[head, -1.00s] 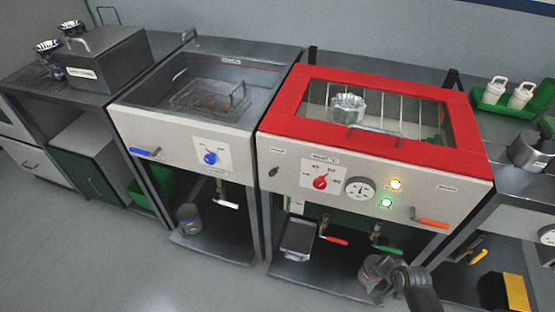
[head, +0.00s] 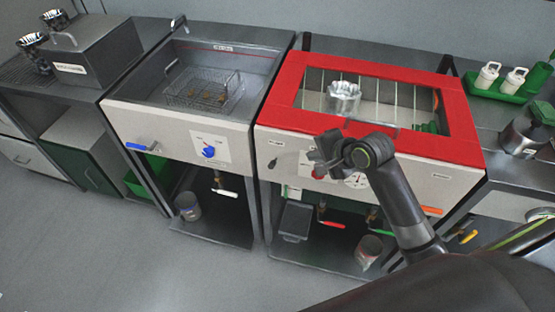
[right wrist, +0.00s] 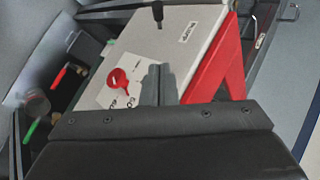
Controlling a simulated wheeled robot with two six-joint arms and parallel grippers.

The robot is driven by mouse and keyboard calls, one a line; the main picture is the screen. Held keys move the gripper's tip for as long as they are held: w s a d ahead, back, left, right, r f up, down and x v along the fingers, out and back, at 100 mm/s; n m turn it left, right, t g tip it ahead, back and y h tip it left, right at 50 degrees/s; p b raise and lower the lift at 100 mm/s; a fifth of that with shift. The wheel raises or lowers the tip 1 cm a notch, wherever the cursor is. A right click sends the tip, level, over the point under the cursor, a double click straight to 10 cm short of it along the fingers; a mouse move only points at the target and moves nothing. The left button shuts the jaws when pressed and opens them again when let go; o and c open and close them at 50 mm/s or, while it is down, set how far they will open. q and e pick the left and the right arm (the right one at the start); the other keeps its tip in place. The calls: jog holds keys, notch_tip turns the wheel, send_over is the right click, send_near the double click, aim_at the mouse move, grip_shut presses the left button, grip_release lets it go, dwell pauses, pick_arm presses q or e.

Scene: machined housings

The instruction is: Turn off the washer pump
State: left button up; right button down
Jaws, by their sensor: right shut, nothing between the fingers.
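The washer with the red lid frame (head: 285,110) has a pale front panel (head: 440,170). A small black toggle switch (head: 273,163) sits at the panel's left end beside a small label; it also shows at the top of the right wrist view (right wrist: 158,14). My right gripper (head: 320,158) is shut and empty in front of the panel, right of the switch and apart from it. It partly covers the red dial knob (head: 318,173), which shows clearly in the right wrist view (right wrist: 118,82). My arm hides the panel's lamps. My left gripper is out of view.
A metal housing (head: 344,97) sits inside the red-framed washer. An orange lever (head: 432,210) is low on its right. Red (head: 332,225) and green valve handles are below. The left tank has a blue knob (head: 208,152) and a blue lever (head: 140,147).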

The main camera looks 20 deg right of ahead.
aim_at(273, 164)
jog(key=s+a+x, duration=0.1)
jog(key=a+x, duration=0.1)
jog(key=x, duration=1.1)
jog(key=shift+a+p, duration=0.25)
jog(key=shift+p, duration=0.15)
